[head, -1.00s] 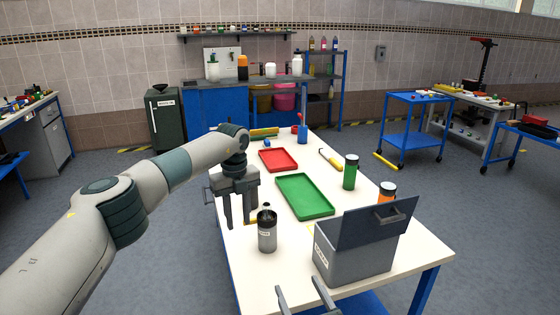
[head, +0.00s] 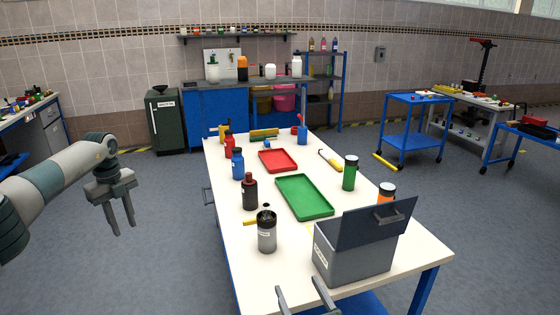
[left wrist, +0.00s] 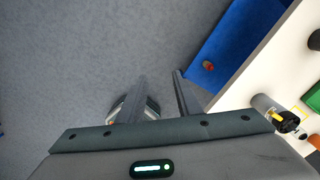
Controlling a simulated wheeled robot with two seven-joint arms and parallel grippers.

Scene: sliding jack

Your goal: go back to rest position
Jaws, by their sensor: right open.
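My left gripper (head: 123,226) hangs in the air left of the white-topped workbench (head: 290,268), over the floor. Its two fingers point down, stand apart and hold nothing. The left wrist view shows the same fingers (left wrist: 158,74) with bare grey floor between and beyond them. My right gripper (head: 297,283) shows only by its finger ends at the bottom edge of the head view. They are apart and empty, at the near edge of the bench, left of the grey box. The rest of the right arm is out of view.
On the bench stand a grey box (head: 350,262) with its lid up, a grey bottle (head: 267,233), a dark bottle (head: 250,194), a blue bottle (head: 238,164), a red bottle (head: 229,145), a green tray (head: 308,201) and a red tray (head: 278,161). Floor left of the bench is clear.

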